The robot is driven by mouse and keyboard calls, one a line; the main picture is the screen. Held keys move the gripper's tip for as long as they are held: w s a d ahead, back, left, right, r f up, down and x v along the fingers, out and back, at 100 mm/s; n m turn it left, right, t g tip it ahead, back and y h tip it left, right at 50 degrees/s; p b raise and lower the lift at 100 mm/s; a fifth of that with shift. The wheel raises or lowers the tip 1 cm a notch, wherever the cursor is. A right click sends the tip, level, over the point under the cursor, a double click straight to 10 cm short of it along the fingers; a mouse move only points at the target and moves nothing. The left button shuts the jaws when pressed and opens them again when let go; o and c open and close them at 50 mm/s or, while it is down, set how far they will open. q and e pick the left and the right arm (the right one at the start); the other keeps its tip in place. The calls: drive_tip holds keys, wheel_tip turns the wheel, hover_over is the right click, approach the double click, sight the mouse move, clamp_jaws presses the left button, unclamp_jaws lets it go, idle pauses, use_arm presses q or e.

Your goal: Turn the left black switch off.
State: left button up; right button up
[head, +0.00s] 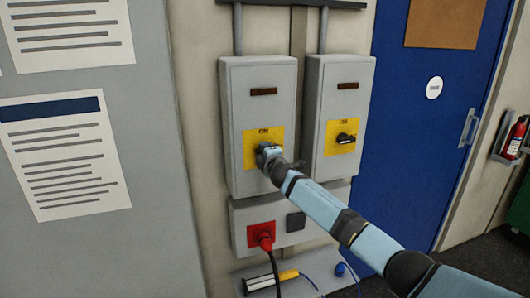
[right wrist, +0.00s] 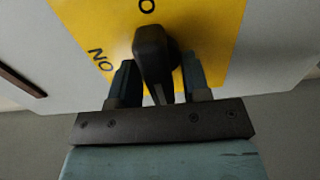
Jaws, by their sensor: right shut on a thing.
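The left black switch (right wrist: 155,55) is a dark knob on a yellow plate (right wrist: 75,18), which shows an O mark and an ON mark in the right wrist view. The knob's far end lies close below the O mark there. My right gripper (right wrist: 158,80) has one finger on each side of the knob and is shut on it. In the head view my right gripper (head: 268,153) covers most of this switch, on the left grey box (head: 258,85). My left gripper is in neither view.
A right grey box (head: 340,85) carries a similar black switch (head: 345,139). Below are a red plug (head: 262,237) with a cable and a shelf (head: 240,276) with tools. A blue door (head: 420,130) and a fire extinguisher (head: 514,138) are at right.

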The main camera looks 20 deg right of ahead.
idle(0.5)
drive_tip(key=o, duration=0.5)
drive_tip(key=shift+o, duration=0.2)
drive_tip(key=shift+s, duration=0.15)
drive_tip(key=s+b, duration=0.1)
drive_tip(key=s, duration=1.2)
drive_tip(key=shift+s+d+b, duration=0.25)
drive_tip(key=shift+s+b, duration=0.05)
